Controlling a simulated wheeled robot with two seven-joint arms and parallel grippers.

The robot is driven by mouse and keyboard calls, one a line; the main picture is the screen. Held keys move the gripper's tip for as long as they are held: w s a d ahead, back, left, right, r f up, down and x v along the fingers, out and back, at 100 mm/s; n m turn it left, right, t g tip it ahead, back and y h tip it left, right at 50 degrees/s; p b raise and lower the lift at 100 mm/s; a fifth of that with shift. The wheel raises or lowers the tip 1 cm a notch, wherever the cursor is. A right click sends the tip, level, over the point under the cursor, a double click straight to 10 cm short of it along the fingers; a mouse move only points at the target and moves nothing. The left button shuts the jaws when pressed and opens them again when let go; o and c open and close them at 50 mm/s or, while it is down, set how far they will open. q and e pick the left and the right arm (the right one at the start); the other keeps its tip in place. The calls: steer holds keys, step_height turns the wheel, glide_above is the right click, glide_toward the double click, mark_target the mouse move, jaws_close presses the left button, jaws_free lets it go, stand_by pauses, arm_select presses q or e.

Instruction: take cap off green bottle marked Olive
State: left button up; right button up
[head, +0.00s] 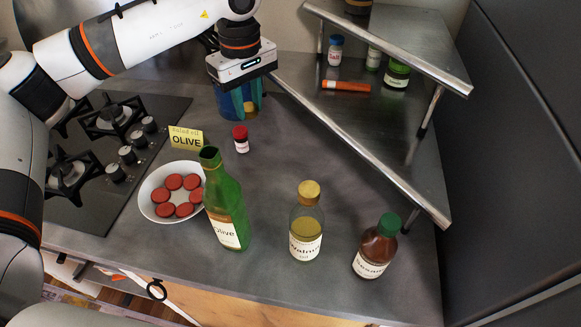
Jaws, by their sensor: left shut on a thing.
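The green bottle (228,204) with the white Olive label stands upright near the counter's front, beside a white bowl. Its green neck ends in a dark top, and I see no separate cap on it. My left gripper (249,106) is up and behind the bottle, clear of it, pointing down in front of a blue container. It is shut on a small tan thing, largely hidden by the fingers; it may be a cap, but I cannot tell for sure. My right gripper is not in view.
A white bowl (148,207) holds several red discs. A yellow Olive card (186,139) and a red-capped jar (241,140) stand behind. Walnut (305,225) and brown (376,247) bottles stand right. A blue container (231,103), a hob and a metal-edged corner shelf lie farther back.

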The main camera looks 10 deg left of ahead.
arm_select(q)
steer(key=n, duration=0.2)
steer(key=f+n, duration=0.1)
steer(key=n, duration=0.1)
steer(key=shift+d, duration=0.15)
steer(key=shift+f+n, duration=0.3)
steer(key=shift+n, duration=0.9)
steer(key=shift+w+d+f+n, duration=0.1)
steer(key=shift+d+f+n, duration=0.15)
steer(key=shift+n, duration=0.65)
steer(key=n, duration=0.2)
steer(key=f+n, duration=0.1)
steer(key=n, duration=0.1)
steer(key=d+n+b, duration=0.1)
steer(key=n, duration=0.1)
steer(key=shift+w+f, duration=0.25)
steer(key=shift+w, duration=0.05)
jaws_close()
steer(key=n+b, duration=0.1)
steer(key=n, duration=2.5)
glide_above(274, 176)
step_height(274, 176, down, 7)
step_height(274, 176, down, 9)
steer(key=shift+s+f+p, duration=0.1)
steer(key=shift+p, duration=0.8)
steer(key=shift+f, duration=0.25)
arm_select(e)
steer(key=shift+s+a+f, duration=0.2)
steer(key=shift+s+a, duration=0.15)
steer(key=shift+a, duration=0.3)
